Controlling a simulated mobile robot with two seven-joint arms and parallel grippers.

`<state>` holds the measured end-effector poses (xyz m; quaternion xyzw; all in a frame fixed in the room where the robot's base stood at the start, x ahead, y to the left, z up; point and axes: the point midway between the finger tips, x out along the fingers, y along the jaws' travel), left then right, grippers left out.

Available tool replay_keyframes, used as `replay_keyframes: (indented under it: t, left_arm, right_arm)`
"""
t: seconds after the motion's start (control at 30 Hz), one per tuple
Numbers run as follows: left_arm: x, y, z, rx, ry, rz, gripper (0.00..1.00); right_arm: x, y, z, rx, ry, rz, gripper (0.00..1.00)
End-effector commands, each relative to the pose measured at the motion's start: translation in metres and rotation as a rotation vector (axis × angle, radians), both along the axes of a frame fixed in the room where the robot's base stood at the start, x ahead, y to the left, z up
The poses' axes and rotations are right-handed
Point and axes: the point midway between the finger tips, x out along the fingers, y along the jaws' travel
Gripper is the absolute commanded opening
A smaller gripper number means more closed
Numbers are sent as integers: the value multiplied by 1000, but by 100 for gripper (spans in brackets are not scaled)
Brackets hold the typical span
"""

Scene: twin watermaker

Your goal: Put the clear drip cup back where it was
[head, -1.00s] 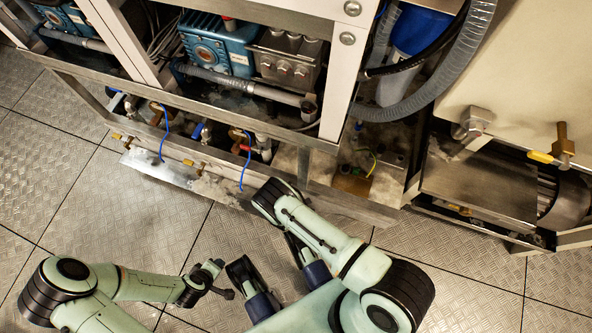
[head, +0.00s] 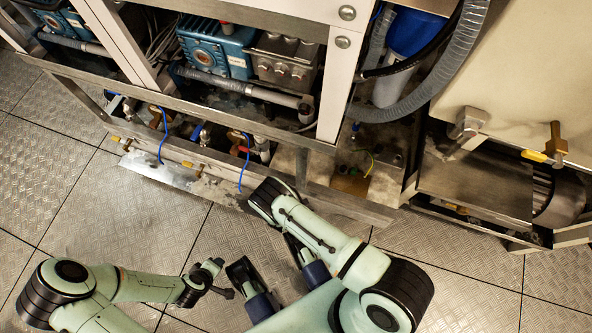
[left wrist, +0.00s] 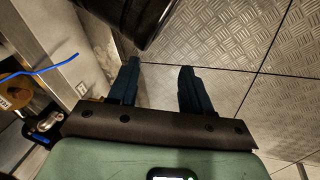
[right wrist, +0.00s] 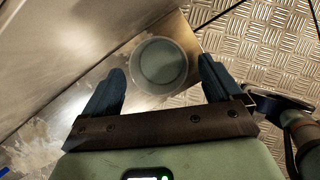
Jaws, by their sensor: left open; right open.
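The clear drip cup (right wrist: 160,65) shows in the right wrist view as a round, greenish-grey cup seen from above. It is at the corner of a steel plate (right wrist: 100,82) beside the tread floor. My right gripper (right wrist: 162,68) is open, with one finger on each side of the cup in the picture; contact cannot be told. My left gripper (left wrist: 159,69) is open and empty over the floor in the left wrist view. I cannot make out the cup in the head view, where my arms cover part of the floor.
The watermaker frame (head: 330,90) runs across the top, with blue pumps (head: 215,45) inside. Low valves and thin blue cables (head: 163,140) sit along its base. A grey hose (head: 440,90) hangs at the right. A dark object (left wrist: 135,20) is close ahead of my left gripper. Floor at far left (head: 50,160) is clear.

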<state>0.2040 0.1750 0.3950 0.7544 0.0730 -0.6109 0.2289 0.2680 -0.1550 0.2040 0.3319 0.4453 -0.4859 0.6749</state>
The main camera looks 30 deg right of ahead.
Motion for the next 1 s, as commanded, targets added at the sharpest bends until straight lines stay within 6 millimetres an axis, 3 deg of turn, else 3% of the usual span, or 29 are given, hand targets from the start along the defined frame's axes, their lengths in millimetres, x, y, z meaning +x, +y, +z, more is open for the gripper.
replay_keyframes:
  t: [0.07,0.2,0.4,0.6,1.0]
  left_arm:
    - [4,-4,18,-6,-18,-8,49]
    - [-21,-16,31,-35,47,-31,49]
    - [-41,-26,43,-62,101,-53,49]
    - [-49,-30,47,-72,125,-61,49]
    - [-50,-30,47,-72,125,-62,49]
  right_arm:
    - [-1,7,22,2,-3,0,92]
    - [-5,19,52,2,-4,1,92]
    - [-10,31,82,2,-2,2,92]
    - [-13,37,94,1,0,1,92]
    - [-14,37,94,1,1,1,92]
